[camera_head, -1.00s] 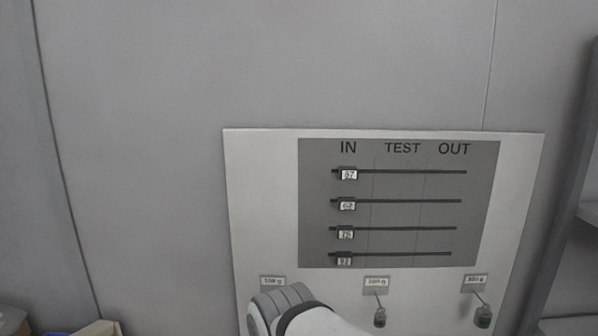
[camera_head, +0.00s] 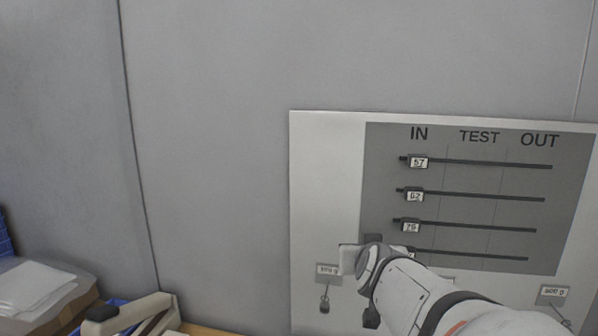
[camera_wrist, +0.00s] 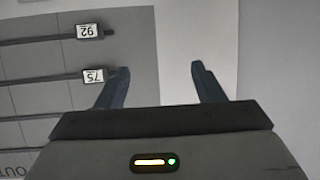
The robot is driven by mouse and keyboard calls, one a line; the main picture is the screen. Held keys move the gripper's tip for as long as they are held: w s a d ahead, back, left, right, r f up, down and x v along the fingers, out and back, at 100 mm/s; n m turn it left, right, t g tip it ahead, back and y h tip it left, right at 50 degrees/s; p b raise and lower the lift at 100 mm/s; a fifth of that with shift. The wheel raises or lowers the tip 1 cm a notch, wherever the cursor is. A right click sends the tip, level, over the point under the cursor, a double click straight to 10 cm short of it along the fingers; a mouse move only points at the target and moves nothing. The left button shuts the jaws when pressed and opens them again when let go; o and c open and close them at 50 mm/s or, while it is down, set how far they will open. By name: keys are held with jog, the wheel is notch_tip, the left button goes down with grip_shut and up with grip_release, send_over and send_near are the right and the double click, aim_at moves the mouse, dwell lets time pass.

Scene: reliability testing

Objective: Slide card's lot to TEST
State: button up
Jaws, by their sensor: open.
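The wall board (camera_head: 326,185) has a dark panel with columns marked IN, TEST and OUT and several horizontal slots. Small numbered sliders sit at the IN end: the top one (camera_head: 418,162) reads 57, the second (camera_head: 414,196) appears to read 62, and the third (camera_head: 410,227) reads 75. The lowest slider (camera_head: 411,252) is partly hidden by my arm. My gripper (camera_wrist: 161,80) is open and empty in front of the board's left part. In the wrist view, one fingertip is beside the 75 slider (camera_wrist: 94,76); contact cannot be told. No card is visible.
Small hanging pieces under gram labels (camera_head: 328,270) line the board's lower part; my arm covers the middle one. At lower left are a stack of papers (camera_head: 30,285), blue bins and a light-coloured object (camera_head: 130,315). The wall left of the board is clear.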

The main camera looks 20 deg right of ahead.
jog(key=w+d+r+t+h+b, duration=0.1)
jog(key=w+d+r+t+h, duration=0.1)
jog(key=d+r+t+h, duration=0.3)
jog(key=m+t+h+b, duration=0.1)
jog(key=m+t, duration=0.1)
send_near(419, 165)
jog(key=x, duration=0.3)
jog(key=p+x, duration=0.2)
jog(key=x, duration=0.5)
jog(key=shift+r, duration=0.1)
jog(key=shift+a, duration=0.1)
jog(key=shift+c, duration=0.4)
grip_shut()
jog(key=shift+s, duration=0.1)
